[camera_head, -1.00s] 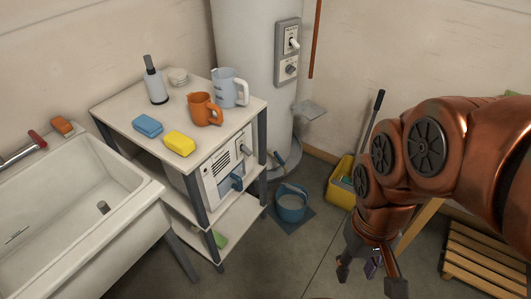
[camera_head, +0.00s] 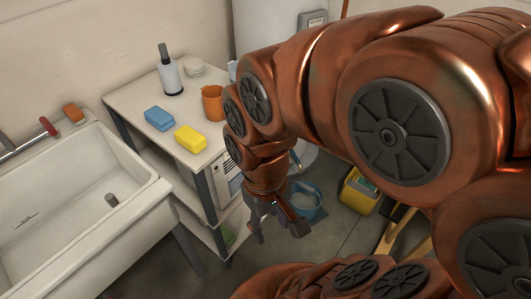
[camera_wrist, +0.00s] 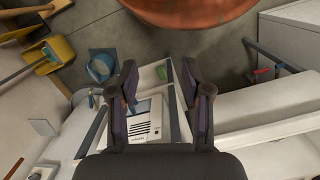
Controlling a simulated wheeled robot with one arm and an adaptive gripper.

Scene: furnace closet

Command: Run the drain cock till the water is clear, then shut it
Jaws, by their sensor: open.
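The blue bucket (camera_head: 307,198) stands on the floor behind my gripper, holding pale greyish liquid; it also shows left of the jaws in the wrist view (camera_wrist: 100,68). Its clarity cannot be judged. A dark mat (camera_wrist: 96,53) lies under it. The white tank (camera_head: 262,30) stands behind my arm, which hides most of it.
The shelf unit (camera_head: 125,105) carries an orange jug (camera_head: 213,103), sponges and a bottle, close left of my arm. The sink (camera_head: 75,195) is further left. A yellow bucket (camera_head: 358,192) stands right. Some floor (camera_head: 338,240) is free in front.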

